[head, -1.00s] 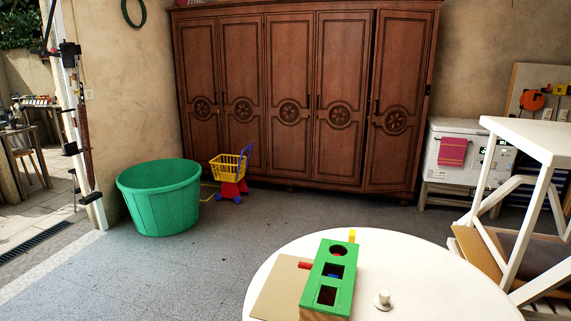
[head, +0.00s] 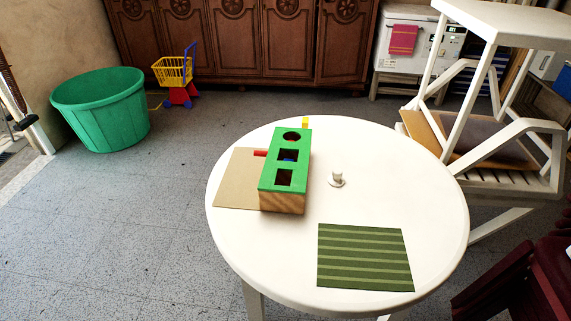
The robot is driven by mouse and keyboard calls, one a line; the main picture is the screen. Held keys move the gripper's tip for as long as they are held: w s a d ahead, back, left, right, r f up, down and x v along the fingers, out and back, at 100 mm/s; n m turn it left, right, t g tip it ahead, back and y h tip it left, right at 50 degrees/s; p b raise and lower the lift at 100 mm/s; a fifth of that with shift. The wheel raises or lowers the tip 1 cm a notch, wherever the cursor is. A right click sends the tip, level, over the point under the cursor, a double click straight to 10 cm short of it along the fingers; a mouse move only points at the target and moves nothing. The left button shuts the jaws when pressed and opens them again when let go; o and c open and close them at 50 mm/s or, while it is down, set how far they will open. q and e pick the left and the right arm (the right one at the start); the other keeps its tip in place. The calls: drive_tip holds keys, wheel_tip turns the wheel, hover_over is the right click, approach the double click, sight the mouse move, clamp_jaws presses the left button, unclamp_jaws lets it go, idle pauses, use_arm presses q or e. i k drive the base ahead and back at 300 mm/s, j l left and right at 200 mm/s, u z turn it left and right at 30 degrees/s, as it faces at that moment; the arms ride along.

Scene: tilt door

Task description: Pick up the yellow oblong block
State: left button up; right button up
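A small yellow block (head: 305,122) shows on the white round table (head: 400,190), just behind the far end of the green-topped shape-sorter box (head: 270,174). Only part of it shows, so I cannot tell its full length. The box has one round and two squarish holes in its top and wooden sides. A red piece (head: 260,153) sticks out at the box's left side, and something blue (head: 289,160) shows inside the middle hole. Neither of my grippers is in view.
A tan board (head: 235,180) lies left of the box.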

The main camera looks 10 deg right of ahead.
sight(305, 120)
drive_tip(key=k, duration=0.45)
drive_tip(key=z, duration=0.45)
drive_tip(key=k+z, duration=0.15)
drive_tip(key=z, duration=0.3)
drive_tip(key=l+z, duration=0.1)
drive_tip(key=z, duration=0.35)
drive_tip(key=j+z, duration=0.1)
drive_tip(key=z, duration=0.35)
drive_tip(key=j+z, duration=0.1)
drive_tip(key=z, duration=0.4)
drive_tip(key=j+z, duration=0.1)
drive_tip(key=z, duration=0.35)
drive_tip(key=j+z, duration=0.1)
drive_tip(key=z, duration=0.4)
drive_tip(key=k+j, duration=0.2)
drive_tip(key=j, duration=0.2)
drive_tip(key=k+j, duration=0.2)
drive_tip(key=j, duration=0.2)
drive_tip(key=k+j, duration=0.15)
drive_tip(key=j, duration=0.3)
drive_tip(key=k+j+z, duration=0.1)
drive_tip(key=j, duration=0.3)
drive_tip(key=k+j, duration=0.5)
drive_tip(key=j, duration=0.3)
drive_tip(key=k+j, duration=0.25)
drive_tip(key=j, duration=0.15)
